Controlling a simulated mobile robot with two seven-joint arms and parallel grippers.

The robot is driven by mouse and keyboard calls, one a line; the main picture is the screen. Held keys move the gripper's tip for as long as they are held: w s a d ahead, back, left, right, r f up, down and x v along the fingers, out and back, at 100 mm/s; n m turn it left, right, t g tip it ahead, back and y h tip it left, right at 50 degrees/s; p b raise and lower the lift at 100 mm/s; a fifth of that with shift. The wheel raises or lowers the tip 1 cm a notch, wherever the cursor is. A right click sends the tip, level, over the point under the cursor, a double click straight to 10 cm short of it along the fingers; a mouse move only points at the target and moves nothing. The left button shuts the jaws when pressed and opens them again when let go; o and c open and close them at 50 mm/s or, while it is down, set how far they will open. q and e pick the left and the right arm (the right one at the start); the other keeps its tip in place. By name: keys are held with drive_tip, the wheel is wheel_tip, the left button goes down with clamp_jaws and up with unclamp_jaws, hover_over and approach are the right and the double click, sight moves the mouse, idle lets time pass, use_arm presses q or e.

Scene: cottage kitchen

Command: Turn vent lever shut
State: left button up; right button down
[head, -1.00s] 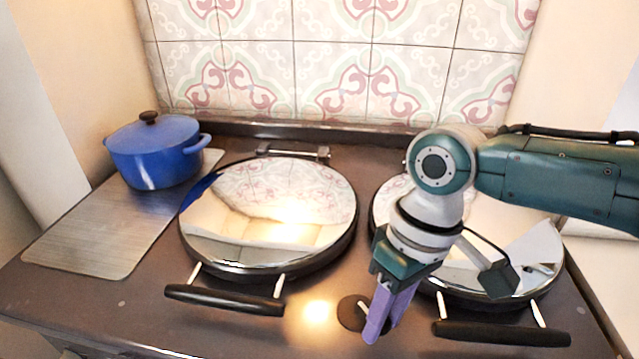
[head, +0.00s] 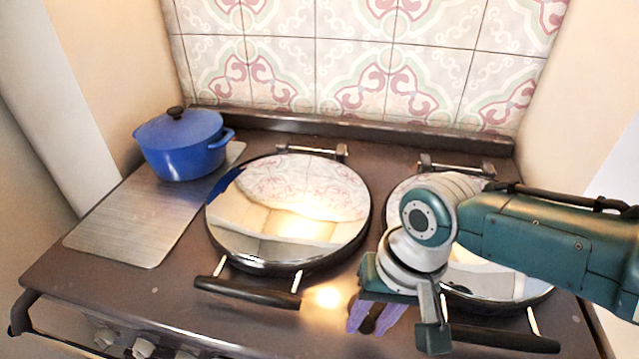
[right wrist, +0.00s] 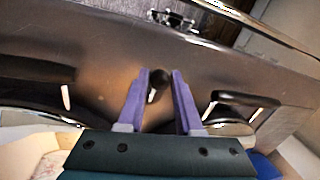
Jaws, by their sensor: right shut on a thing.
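The vent lever (head: 369,322) is a small dark piece on the stove top between the two round lids. In the head view it is mostly hidden by my right gripper (head: 373,321), whose purple fingers stand on either side of it. In the right wrist view, the dark knob end of the lever (right wrist: 158,82) shows between the fingertips of my right gripper (right wrist: 159,84), which is shut on it. The lever's base and exact angle are hidden. My left gripper is out of view.
Left lid (head: 285,215) and right lid (head: 500,280) are mirrored, each with a black front handle. A blue pot (head: 180,148) stands on a metal plate (head: 125,225) at the left. A rail and stove knobs (head: 105,338) line the front. A tiled wall (head: 360,70) closes the back.

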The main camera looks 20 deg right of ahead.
sight(375, 340)
idle(0.4)
drive_tip(key=c, duration=0.6)
unclamp_jaws()
drive_tip(key=r+p, duration=0.1)
drive_tip(key=r, duration=0.2)
drive_tip(key=d+r+p, duration=0.1)
drive_tip(key=r, duration=0.2)
drive_tip(key=r+p, duration=0.1)
drive_tip(key=r, duration=0.2)
drive_tip(key=shift+s+d+r, duration=0.3)
drive_tip(key=shift+d+r, duration=0.1)
drive_tip(key=shift+a, duration=0.1)
